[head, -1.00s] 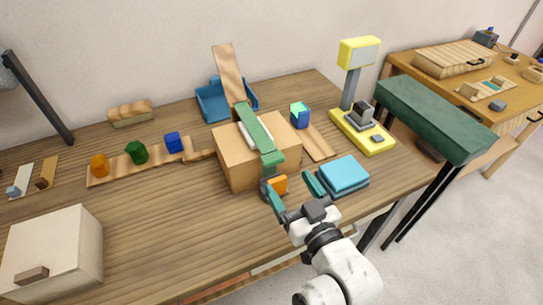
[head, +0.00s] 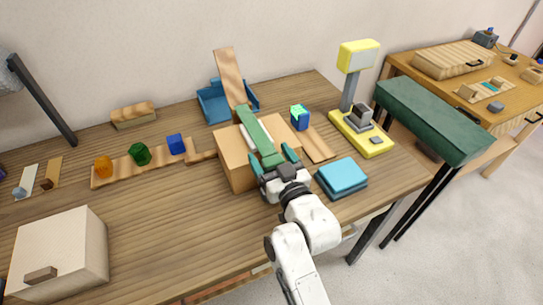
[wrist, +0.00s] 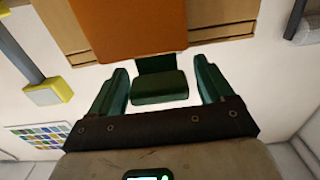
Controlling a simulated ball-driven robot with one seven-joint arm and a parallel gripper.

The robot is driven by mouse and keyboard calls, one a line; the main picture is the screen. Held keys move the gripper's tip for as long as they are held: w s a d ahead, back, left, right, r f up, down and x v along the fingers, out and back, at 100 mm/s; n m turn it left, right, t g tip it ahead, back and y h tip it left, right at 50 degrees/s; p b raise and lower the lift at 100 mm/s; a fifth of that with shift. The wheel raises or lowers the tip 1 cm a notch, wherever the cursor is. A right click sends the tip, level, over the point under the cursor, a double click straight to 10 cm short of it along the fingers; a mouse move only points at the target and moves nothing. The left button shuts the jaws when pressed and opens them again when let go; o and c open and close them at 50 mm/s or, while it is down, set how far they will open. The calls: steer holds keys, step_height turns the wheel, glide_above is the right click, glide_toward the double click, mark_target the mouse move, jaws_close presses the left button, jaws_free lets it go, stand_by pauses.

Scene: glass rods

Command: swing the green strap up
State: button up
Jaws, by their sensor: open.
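The green strap (head: 257,135) lies across the top of the wooden box (head: 237,165), running from the back down towards the front edge. Its front end is partly hidden by my gripper in the head view. My gripper (head: 273,159) is open at the front edge of the box, with one finger on each side of the strap's end. In the wrist view the green block-like end of the strap (wrist: 160,86) sits between the open fingers of my gripper (wrist: 162,82), with visible gaps on both sides.
A blue tray (head: 212,107) with a wooden board stands behind the box. A stack of blue cloths (head: 342,176) lies to the right, near the table edge. A yellow device (head: 362,135) stands further right. A white box (head: 62,252) stands front left.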

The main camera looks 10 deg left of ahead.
steer(key=shift+c, duration=0.5)
steer(key=c, duration=1.3)
steer(key=shift+r, duration=0.15)
